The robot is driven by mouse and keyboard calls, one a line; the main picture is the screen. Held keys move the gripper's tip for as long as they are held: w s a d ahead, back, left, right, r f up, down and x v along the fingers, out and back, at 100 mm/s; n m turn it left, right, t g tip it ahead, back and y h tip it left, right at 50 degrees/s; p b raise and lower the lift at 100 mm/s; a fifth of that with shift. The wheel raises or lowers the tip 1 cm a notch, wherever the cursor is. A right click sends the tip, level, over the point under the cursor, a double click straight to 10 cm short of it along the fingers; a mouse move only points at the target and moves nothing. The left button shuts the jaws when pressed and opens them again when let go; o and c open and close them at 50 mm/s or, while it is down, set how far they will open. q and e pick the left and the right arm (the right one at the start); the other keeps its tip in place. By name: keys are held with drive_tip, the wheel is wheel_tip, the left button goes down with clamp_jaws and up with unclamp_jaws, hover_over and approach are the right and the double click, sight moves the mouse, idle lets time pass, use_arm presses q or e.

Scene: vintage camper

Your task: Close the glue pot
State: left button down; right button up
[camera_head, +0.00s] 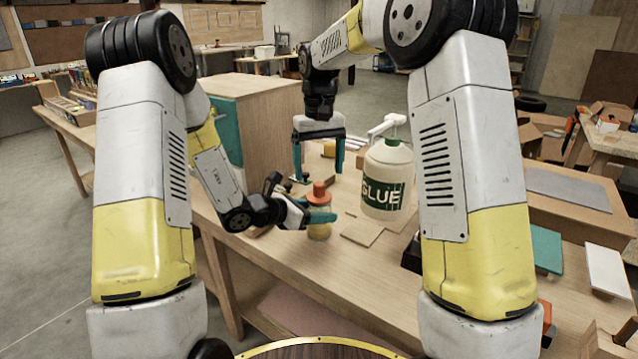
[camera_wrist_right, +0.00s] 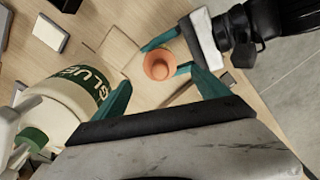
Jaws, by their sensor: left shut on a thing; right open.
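The glue pot (camera_head: 319,231) is a small yellowish jar standing on the workbench. An orange cap (camera_head: 319,191) with a knob sits at its top; I cannot tell how tightly it fits. My left gripper (camera_head: 321,216) is shut on the pot from the left, its teal fingers around it below the cap. My right gripper (camera_head: 318,172) is open and empty, pointing down above the bench. In the right wrist view the cap (camera_wrist_right: 158,66) shows from above, between and beyond my right fingers (camera_wrist_right: 162,80). The pot's body is mostly hidden there.
A large white glue bottle (camera_head: 388,170) with a green label stands just right of the pot. A flat wooden piece (camera_head: 362,232) lies in front of it. A wooden cabinet (camera_head: 245,120) stands behind left. The front of the bench (camera_head: 375,285) is clear.

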wheel_tip(320, 180, up, 6)
drive_tip(key=shift+f, duration=0.1)
use_arm(q)
drive_tip(key=shift+c, duration=2)
unclamp_jaws()
drive_tip(key=shift+a, duration=0.1)
drive_tip(key=v, duration=0.7)
drive_tip(key=shift+s+a, duration=0.2)
drive_tip(key=shift+a, duration=0.1)
